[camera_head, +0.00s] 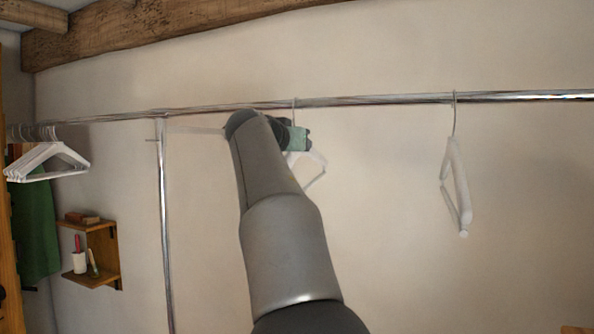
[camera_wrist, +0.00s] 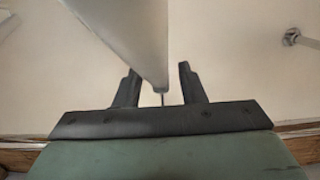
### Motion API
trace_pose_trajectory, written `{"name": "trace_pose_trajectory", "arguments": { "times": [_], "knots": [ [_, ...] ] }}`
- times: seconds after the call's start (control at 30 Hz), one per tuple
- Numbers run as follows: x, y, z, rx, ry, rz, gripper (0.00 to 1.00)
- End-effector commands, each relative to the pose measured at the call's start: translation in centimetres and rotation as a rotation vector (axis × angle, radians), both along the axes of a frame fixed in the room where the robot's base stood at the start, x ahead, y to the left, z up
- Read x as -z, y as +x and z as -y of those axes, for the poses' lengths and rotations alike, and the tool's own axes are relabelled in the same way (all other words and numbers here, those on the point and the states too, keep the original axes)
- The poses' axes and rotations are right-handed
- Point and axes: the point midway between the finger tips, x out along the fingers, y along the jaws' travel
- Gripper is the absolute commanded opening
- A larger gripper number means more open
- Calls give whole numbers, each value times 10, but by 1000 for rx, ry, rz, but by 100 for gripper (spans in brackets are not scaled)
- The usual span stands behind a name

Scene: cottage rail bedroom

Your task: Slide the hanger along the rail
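The chrome rail (camera_head: 390,100) runs across the wall in the head view. A white hanger (camera_head: 316,168) hangs from it near the middle, partly hidden behind my arm and gripper. My gripper (camera_head: 297,138) is just below the rail at this hanger's upper part. In the wrist view, my gripper (camera_wrist: 158,69) has its two dark fingers apart. The pale hanger body (camera_wrist: 140,35) shows large between and beyond them, narrowing to a thin hook stem (camera_wrist: 162,98). Gaps show between the stem and both fingers. Whether either finger touches the hanger body is unclear.
Another white hanger (camera_head: 457,190) hangs alone on the rail to the right, turned nearly edge-on. Several white hangers (camera_head: 47,160) cluster at the left end, above a green garment (camera_head: 35,225). A metal post (camera_head: 165,230) meets the rail left of my arm. A wooden shelf (camera_head: 100,255) is at lower left.

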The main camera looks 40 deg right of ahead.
Motion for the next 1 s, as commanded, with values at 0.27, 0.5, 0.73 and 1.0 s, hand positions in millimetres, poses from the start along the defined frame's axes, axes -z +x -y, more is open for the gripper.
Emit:
{"name": "trace_pose_trajectory", "arguments": {
  "times": [0.27, 0.5, 0.73, 1.0],
  "knots": [
    [0, 0, 1, 0, 0, 0, 34],
    [0, 0, 0, 0, -1, 0, 0],
    [-1, 10, -4, -2, -1, 1, 0],
    [-1, 27, -13, -1, -1, 1, 0]
  ]
}}
